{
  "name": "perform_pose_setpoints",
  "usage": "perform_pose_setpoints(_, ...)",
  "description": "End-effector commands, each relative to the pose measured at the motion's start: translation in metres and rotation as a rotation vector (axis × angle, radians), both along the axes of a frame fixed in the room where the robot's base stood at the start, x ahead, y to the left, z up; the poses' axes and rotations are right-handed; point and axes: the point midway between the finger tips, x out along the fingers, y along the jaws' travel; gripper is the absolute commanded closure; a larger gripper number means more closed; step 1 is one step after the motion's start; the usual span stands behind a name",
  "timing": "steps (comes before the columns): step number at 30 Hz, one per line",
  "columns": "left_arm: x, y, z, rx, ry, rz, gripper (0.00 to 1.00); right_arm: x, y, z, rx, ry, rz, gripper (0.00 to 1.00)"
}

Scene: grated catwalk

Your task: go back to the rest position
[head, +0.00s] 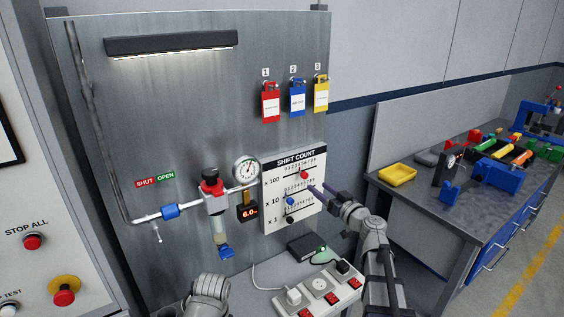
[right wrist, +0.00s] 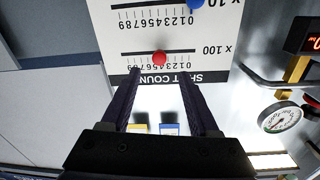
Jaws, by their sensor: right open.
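My right gripper (head: 318,190) is open and empty, in front of the right side of the white SHIFT COUNT board (head: 270,222). In the right wrist view, the two dark fingers of the right gripper (right wrist: 161,78) stand apart. The red knob (right wrist: 159,58) of the x 100 row shows just beyond and between the fingertips, and nothing is gripped. The head view shows the red knob (head: 304,175) left of the gripper, with the blue knob (head: 290,201) and black knob (head: 290,220) below. A grey arm link of mine is at the bottom; my left gripper is not visible.
A pressure gauge (head: 246,170) and a regulator (head: 212,190) are left of the board. A power strip (head: 320,287) and black box (head: 306,246) lie below it. A workbench (head: 420,205) with a yellow tray (head: 397,174) and blue bin (head: 495,177) stands at right.

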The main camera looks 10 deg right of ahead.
Motion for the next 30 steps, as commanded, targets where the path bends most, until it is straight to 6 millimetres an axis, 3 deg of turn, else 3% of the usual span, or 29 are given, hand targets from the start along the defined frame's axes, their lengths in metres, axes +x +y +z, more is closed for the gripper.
perform_pose_setpoints(4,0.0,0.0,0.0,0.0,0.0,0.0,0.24,-0.004,0.029,-0.009,-0.007,0.039,0.063,0.39)
perform_pose_setpoints(8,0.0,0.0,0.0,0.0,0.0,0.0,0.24,-0.019,0.099,-0.036,-0.033,0.166,0.215,0.39)
perform_pose_setpoints(12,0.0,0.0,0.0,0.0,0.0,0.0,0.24,-0.057,0.183,-0.081,-0.088,0.388,0.395,0.39)
perform_pose_setpoints(14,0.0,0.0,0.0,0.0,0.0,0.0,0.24,-0.079,0.212,-0.103,-0.12,0.5,0.455,0.39)
perform_pose_setpoints(18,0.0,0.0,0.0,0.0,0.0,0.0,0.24,-0.142,0.264,-0.154,-0.233,0.801,0.538,0.39)
perform_pose_setpoints(21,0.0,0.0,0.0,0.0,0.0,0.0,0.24,-0.194,0.28,-0.187,-0.348,1.037,0.519,0.39)
perform_pose_setpoints(24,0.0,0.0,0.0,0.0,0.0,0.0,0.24,-0.238,0.279,-0.208,-0.469,1.233,0.43,0.39)
perform_pose_setpoints(27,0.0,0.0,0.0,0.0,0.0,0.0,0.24,-0.269,0.269,-0.218,-0.57,1.365,0.307,0.39)
perform_pose_setpoints(30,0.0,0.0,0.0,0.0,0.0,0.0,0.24,-0.288,0.258,-0.22,-0.641,1.441,0.192,0.39)
